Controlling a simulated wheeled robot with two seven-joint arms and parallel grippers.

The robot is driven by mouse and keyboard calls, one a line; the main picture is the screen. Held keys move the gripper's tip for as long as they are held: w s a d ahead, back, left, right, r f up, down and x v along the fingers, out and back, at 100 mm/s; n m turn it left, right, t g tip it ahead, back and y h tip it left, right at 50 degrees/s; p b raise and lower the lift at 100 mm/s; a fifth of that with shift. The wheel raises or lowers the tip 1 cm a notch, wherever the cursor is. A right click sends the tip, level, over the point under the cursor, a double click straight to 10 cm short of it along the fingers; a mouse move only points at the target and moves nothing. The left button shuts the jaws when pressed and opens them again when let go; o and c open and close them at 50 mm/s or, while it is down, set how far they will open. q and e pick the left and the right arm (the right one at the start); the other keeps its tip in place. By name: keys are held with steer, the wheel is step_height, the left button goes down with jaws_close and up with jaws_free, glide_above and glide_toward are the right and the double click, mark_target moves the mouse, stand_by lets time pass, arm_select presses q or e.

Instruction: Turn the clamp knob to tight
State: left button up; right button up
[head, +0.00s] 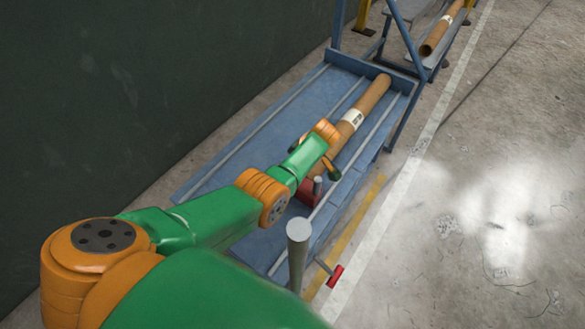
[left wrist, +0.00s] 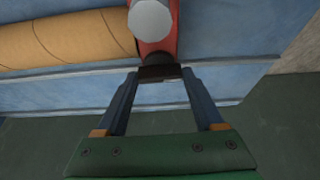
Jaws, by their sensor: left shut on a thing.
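In the left wrist view, a red clamp (left wrist: 172,42) sits on the blue rack beside the end of a brown cardboard tube (left wrist: 60,40). A grey cylinder (left wrist: 150,18) stands on it. A dark clamp knob (left wrist: 159,73) sticks out towards me, between the two fingertips of my left gripper (left wrist: 160,76), which is shut on it. In the head view, my left gripper (head: 329,170) is by the red clamp (head: 307,194), partly hidden by my arm. No mark showing the knob's setting is visible. My right gripper is not in view.
The cardboard tube (head: 362,112) with a white label lies along the blue rack (head: 240,155). A grey post (head: 298,255) and a red handle (head: 335,276) stand at the rack's near end. A dark wall (head: 120,80) is left; open concrete floor lies right.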

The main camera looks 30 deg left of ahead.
arm_select(q)
steer(key=shift+a, duration=0.1)
steer(key=o, duration=1.4)
steer(key=p+v, duration=0.2)
steer(key=v, duration=0.5)
steer(key=shift+r, duration=0.1)
steer(key=shift+a, duration=0.1)
